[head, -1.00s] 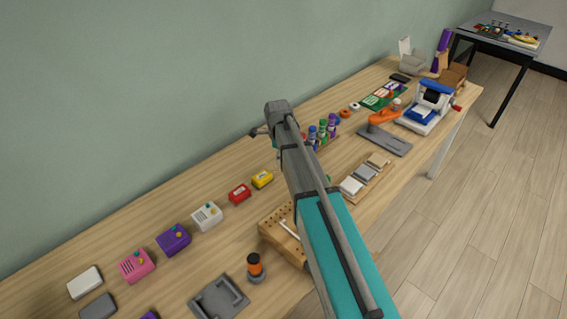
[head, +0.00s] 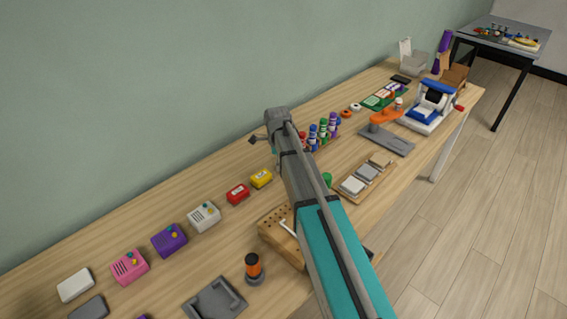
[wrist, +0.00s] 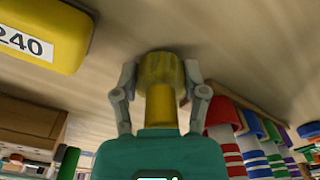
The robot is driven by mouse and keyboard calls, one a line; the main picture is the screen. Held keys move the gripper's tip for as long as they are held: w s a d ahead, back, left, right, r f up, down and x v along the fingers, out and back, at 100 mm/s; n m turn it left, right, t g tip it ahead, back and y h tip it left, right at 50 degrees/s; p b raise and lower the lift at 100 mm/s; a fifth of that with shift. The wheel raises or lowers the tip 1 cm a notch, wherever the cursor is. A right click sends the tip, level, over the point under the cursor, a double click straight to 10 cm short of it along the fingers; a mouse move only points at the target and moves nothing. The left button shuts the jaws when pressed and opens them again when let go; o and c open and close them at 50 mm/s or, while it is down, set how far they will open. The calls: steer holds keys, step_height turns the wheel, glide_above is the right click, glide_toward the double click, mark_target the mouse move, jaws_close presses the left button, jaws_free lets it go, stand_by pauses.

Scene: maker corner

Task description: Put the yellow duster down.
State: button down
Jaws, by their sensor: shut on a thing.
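My gripper (wrist: 160,92) shows in the wrist view with its two grey fingers on either side of the yellow duster (wrist: 159,75), shut on it. The duster has a wide rounded head and a narrower yellow handle that runs back towards the teal gripper body. Its head is at or very close to the wooden tabletop; I cannot tell whether it touches. In the head view my arm hides the duster and most of the gripper.
A yellow block marked 240 (wrist: 38,32) lies beside the duster; it also shows in the head view (head: 261,179). Several capped markers (wrist: 240,145) stand in a rack on the other side. A pegboard block (head: 280,240) and tray of blocks (head: 365,177) are nearer the front edge.

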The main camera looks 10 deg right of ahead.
steer(key=shift+f, duration=0.15)
steer(key=shift+c, duration=0.6)
jaws_free()
step_height(320, 180, up, 12)
steer(key=p, duration=1.2)
steer(key=shift+a, duration=0.2)
stand_by(0.4)
steer(key=shift+s, duration=0.15)
